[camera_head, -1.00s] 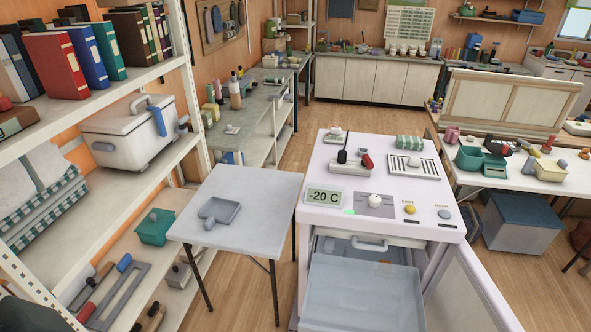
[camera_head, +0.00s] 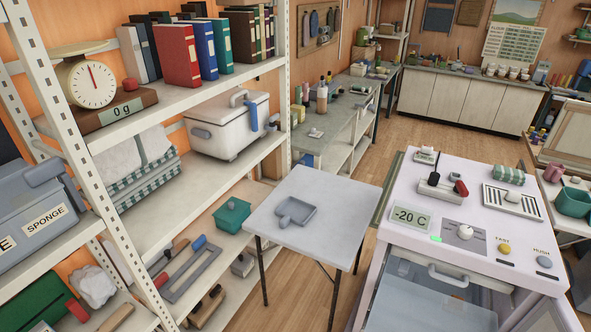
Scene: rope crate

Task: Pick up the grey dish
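The grey dish (camera_head: 297,211) is a small shallow square dish with a short handle. It lies on the pale grey top of a small folding table (camera_head: 335,207), left of the middle of that top, with its handle toward the lower left. Nothing touches or covers it. Neither of my grippers shows in the head view.
A white cabinet (camera_head: 405,183) with a -20 C display and a pulled-out drawer stands close on the table's right. A shelf rack (camera_head: 205,205) with a white cooler box (camera_head: 229,130), books and a scale (camera_head: 90,83) stands on the left. The rest of the tabletop is bare.

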